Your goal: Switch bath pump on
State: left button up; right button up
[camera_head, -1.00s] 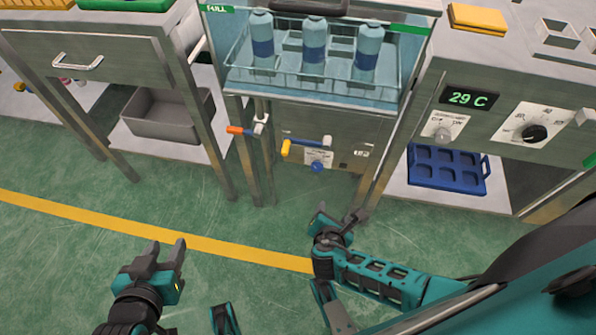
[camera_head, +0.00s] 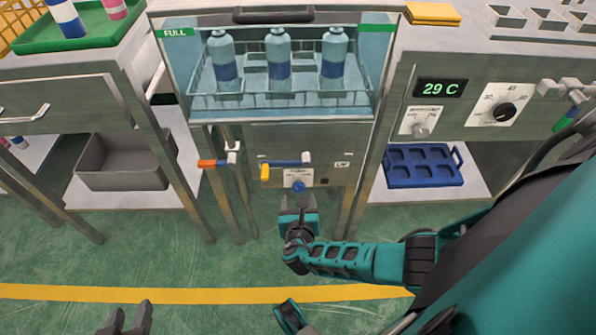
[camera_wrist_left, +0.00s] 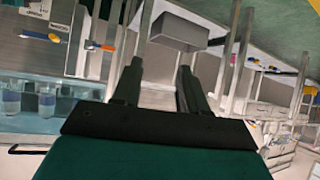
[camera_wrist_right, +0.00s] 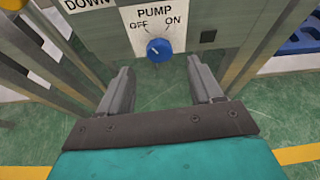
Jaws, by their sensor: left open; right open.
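The blue pump knob (camera_head: 298,186) is low on the front panel of the water bath (camera_head: 262,136). In the right wrist view the knob (camera_wrist_right: 158,50) sits under the label PUMP, with OFF at left and ON at right; its pale mark seems to point up-left, towards OFF. My right gripper (camera_head: 299,204) is open in front of and a little below the knob; in the right wrist view the knob shows beyond the fingertips, between them and untouched. My left gripper (camera_head: 128,314) is open and empty at the bottom left, over the floor, away from the bath.
Yellow-and-blue (camera_head: 285,162) and orange-and-blue (camera_head: 212,162) valve handles are left of and above the knob. Three bottles (camera_head: 278,55) stand in the bath's basket. A grey bin (camera_head: 125,165) and a blue tray (camera_head: 424,166) lie on the side shelves. The floor in front is clear.

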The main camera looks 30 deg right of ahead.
aim_at(299, 189)
jog(key=b+x, duration=0.2)
jog(key=x, duration=0.3)
jog(key=shift+s+f, duration=0.1)
jog(key=shift+f, duration=0.05)
jog(key=shift+w+d+f, duration=0.15)
jog(key=shift+w+d, duration=0.2)
jog(key=shift+w, duration=0.25)
jog(key=shift+b, duration=0.3)
jog(key=c, duration=1.1)
